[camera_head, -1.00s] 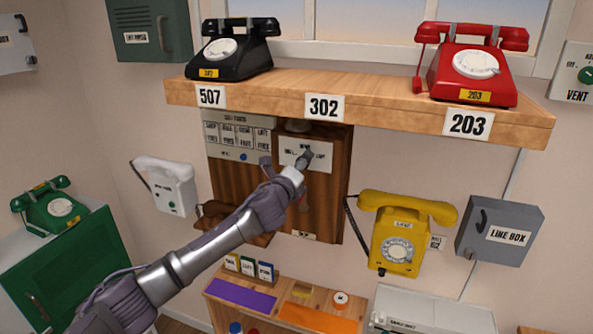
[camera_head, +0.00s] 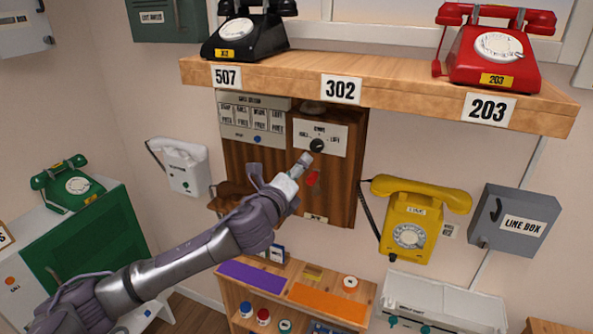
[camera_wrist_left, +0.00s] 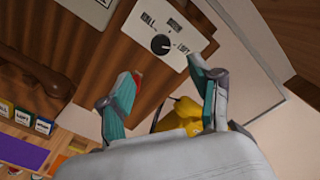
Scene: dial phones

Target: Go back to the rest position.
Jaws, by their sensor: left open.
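My left arm comes in from the left in the head view. Its gripper (camera_head: 304,160) is in front of the wooden wall panel, just below the black dial knob (camera_head: 317,145) on its white plate. In the left wrist view the gripper (camera_wrist_left: 165,88) has its two fingers spread apart with nothing between them. The knob (camera_wrist_left: 160,45) shows beyond the fingertips, apart from them. The yellow wall phone (camera_wrist_left: 182,115) shows behind the fingers there. My right gripper is not in view.
A wooden shelf (camera_head: 420,98) with a black phone (camera_head: 245,35) and a red phone (camera_head: 497,48) juts out above. The yellow phone (camera_head: 412,220) and the grey line box (camera_head: 514,220) hang to the right. A white phone (camera_head: 184,168) hangs to the left. A low shelf (camera_head: 265,298) stands below.

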